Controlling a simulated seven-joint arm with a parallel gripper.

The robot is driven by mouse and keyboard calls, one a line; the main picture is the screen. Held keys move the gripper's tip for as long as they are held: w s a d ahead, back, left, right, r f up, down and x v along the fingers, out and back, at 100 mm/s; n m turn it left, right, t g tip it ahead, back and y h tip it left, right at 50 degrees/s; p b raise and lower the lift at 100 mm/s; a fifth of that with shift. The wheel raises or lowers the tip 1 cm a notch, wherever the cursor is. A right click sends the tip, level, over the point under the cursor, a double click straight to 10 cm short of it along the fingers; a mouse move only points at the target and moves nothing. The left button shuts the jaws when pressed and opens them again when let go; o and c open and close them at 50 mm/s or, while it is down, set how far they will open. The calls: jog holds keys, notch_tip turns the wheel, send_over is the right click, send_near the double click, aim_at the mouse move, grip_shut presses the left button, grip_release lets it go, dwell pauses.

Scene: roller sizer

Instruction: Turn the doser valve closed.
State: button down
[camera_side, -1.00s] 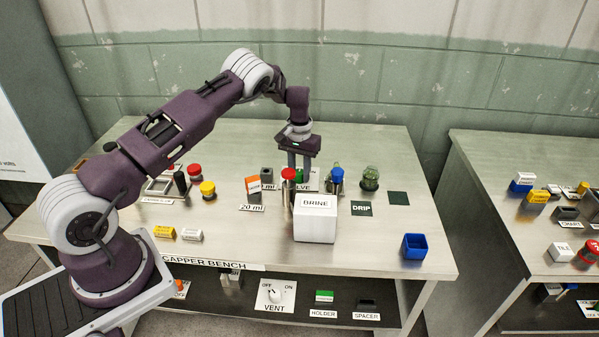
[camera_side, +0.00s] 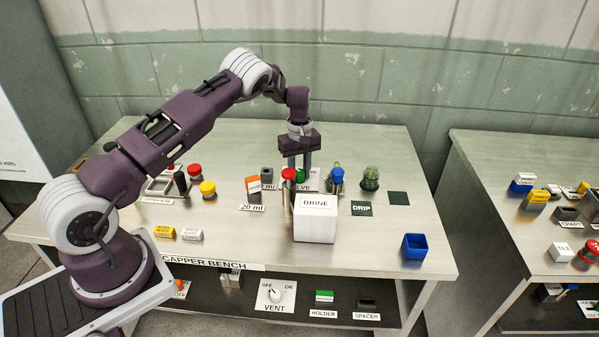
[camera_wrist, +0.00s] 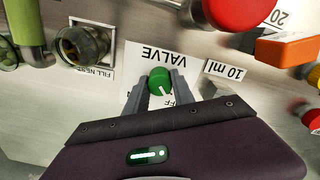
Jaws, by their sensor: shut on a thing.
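The doser valve is a green round knob (camera_wrist: 160,80) with a white pointer line, on a white plate marked VALVE (camera_wrist: 148,52). In the wrist view the plate's lettering is upside down, and part of the word OFF shows beside the knob, near the pointer's end. My gripper (camera_wrist: 160,84) points down and is shut on the knob, one finger on each side. In the side view the green knob (camera_side: 300,175) shows between the fingers, partly hidden behind a red-topped post (camera_side: 289,174) and the white BRINE box (camera_side: 316,219).
A blue-topped post (camera_side: 337,180) stands close to the right of my gripper. A green glass bottle (camera_side: 370,178) stands further right. An orange-and-white block (camera_side: 253,188) is to the left. The bench front right is clear around a blue open bin (camera_side: 414,246).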

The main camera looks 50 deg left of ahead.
aim_at(300, 171)
jog(key=shift+n, duration=0.4)
jog(key=c, duration=1.1)
grip_release()
jog(key=shift+o, duration=0.2)
notch_tip(300, 171, up, 7)
jog(key=shift+r, duration=0.1)
